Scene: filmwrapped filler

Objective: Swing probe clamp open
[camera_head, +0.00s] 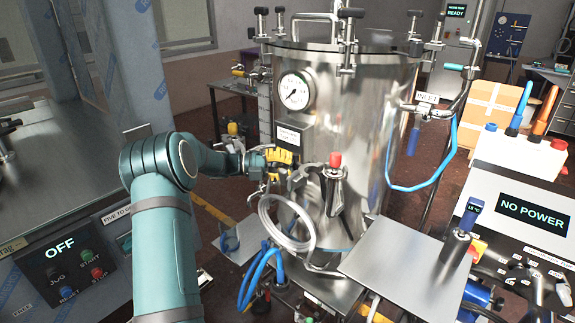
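A grey curved clamp (300,178) sits low on the front of the steel tank (345,130), beside a dark metal probe holder (334,192) with a red cap (335,160). I take this for the probe clamp; whether it is latched is too small to tell. My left gripper (268,164) is at the tank's left front, just left of the clamp, with yellow parts at its end. Its fingers overlap the fittings there, so I cannot tell if it touches or grips anything. My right gripper is not in view.
A clear hose loop (286,225) and blue tubes (262,270) hang below the clamp. A control panel reading OFF (65,265) stands left, a NO POWER unit (520,210) right.

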